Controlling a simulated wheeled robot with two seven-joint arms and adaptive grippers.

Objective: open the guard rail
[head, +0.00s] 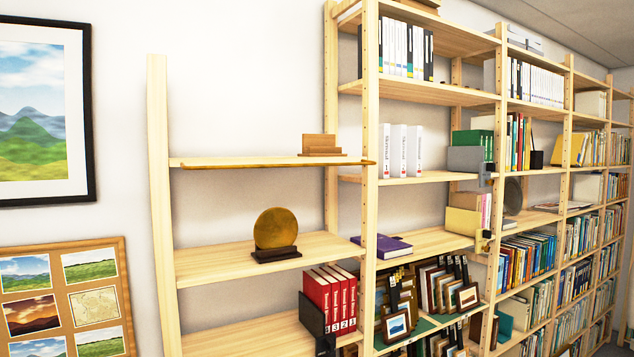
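A thin brass-coloured rod (275,165), which looks like the guard rail, runs level along the front edge of the upper shelf in the left bay. Its right end reaches the wooden upright (370,130). I cannot tell how it is fastened. Small framed prints (396,326) stand in rows on a green-lined shelf (440,322) in the bay to the right. I cannot make out a separate rail in front of them. Neither of my grippers is in view.
A brass disc (276,228) on a dark stand sits on the left bay's middle shelf. Red binders (330,300) stand below it. A purple book (382,246) lies near a shelf edge. Small grey (487,176) and yellow (484,241) fittings sit on an upright.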

